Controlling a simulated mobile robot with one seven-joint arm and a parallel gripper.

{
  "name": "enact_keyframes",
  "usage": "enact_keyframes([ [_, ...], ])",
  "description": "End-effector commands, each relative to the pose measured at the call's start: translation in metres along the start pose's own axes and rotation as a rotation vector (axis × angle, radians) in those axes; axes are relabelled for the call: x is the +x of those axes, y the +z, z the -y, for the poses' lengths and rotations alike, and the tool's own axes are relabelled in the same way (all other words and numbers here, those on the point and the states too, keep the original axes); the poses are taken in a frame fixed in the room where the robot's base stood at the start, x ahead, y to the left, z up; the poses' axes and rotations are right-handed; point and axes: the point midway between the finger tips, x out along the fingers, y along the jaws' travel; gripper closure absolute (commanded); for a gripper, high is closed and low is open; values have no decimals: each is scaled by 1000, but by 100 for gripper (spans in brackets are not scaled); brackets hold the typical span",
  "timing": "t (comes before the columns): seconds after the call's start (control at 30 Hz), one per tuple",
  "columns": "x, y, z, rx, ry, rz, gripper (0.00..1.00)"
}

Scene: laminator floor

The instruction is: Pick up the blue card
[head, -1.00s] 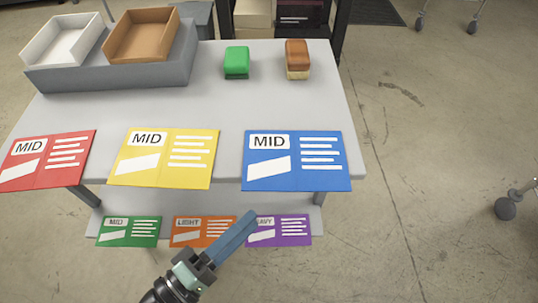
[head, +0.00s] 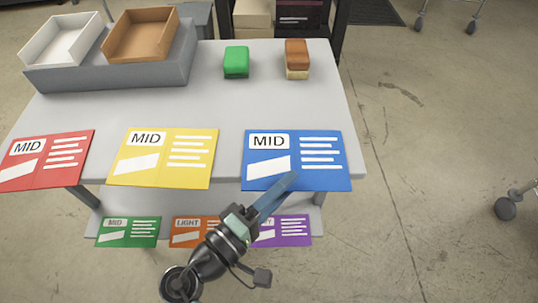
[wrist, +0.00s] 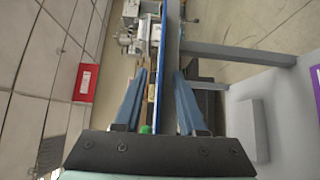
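The blue card (head: 320,165), marked MID, lies at the front right edge of the grey table and overhangs it. My gripper (head: 290,178) comes up from below and its fingertips overlap the card's lower edge in the head view. In the wrist view my gripper (wrist: 160,74) is open, its two blue fingers apart. The blue card (wrist: 160,60) shows there nearly edge-on, as a thin blue strip between the fingers. I cannot tell whether either finger touches it.
Yellow (head: 165,158) and red (head: 45,160) cards lie left on the table (head: 180,105). Green (head: 128,232), orange (head: 185,240) and purple (head: 295,230) cards lie on the lower shelf. Green (head: 236,62) and brown (head: 297,55) blocks and a tray stand (head: 120,73) are behind.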

Motion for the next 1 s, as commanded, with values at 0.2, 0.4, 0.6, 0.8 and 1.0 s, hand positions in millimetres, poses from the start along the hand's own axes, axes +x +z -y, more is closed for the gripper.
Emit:
enact_keyframes([
  [0.2,0,0,0,0,0,0,92],
  [0.4,0,0,0,0,0,0,100],
  [0.6,-1,0,0,0,0,0,100],
  [0.8,-1,0,0,0,0,0,100],
  [1.0,-1,0,0,0,0,0,100],
])
